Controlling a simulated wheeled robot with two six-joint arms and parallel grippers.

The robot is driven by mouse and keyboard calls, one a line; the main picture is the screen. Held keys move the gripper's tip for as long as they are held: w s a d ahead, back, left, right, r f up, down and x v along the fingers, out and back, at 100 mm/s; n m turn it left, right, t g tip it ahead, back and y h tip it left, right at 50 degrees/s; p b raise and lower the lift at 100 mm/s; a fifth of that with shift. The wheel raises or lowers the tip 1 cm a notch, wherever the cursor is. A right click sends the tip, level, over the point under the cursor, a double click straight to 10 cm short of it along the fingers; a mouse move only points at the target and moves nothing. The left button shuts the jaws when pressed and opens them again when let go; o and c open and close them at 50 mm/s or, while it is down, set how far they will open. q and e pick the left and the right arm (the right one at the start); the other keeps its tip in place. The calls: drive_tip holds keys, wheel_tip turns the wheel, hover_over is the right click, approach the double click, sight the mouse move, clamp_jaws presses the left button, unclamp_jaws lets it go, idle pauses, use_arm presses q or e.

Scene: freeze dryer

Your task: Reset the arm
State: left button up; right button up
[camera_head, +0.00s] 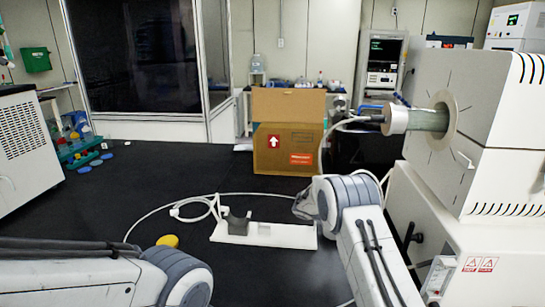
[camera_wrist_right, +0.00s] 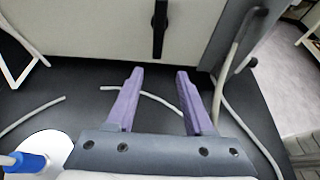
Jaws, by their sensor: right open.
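My right arm (camera_head: 350,215) comes up from the lower right in the head view, its wrist bent over the dark floor beside the white machine. Its gripper is mostly hidden there by the arm. In the right wrist view my right gripper (camera_wrist_right: 160,73) has its two purple fingers spread apart with nothing between them. They point toward a pale panel (camera_wrist_right: 85,28) with a black handle (camera_wrist_right: 160,20). My left arm (camera_head: 120,275) lies low across the lower left corner of the head view; its gripper is out of sight.
The white machine (camera_head: 480,120) with a round port (camera_head: 428,119) stands close at the right. A cardboard box (camera_head: 285,165) stands behind. The left-middle floor is clear.

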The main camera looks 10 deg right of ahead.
drive_tip(key=s+a+r+m+t+y, duration=0.1)
drive_tip(key=s+a+r+y, duration=0.1)
drive_tip(key=s+a, duration=0.35)
drive_tip(key=s+a+r+m+t+y, duration=0.1)
drive_tip(key=s+a+r+y, duration=0.15)
drive_tip(key=a, duration=0.55)
drive_tip(key=s+a+r+m+t+y, duration=0.1)
drive_tip(key=s+a+r+y, duration=0.15)
drive_tip(key=a, duration=0.45)
drive_tip(key=s+a+r+m+y, duration=0.1)
drive_tip(key=s+a, duration=0.5)
drive_tip(key=s, duration=0.6)
drive_tip(key=s+a+r+m+y+p, duration=0.1)
drive_tip(key=s+a+m+y, duration=0.3)
drive_tip(key=s, duration=0.8)
drive_tip(key=shift+s+a+r+y, duration=0.15)
drive_tip(key=shift+s+a+y, duration=0.25)
drive_tip(key=shift+a+y, duration=0.55)
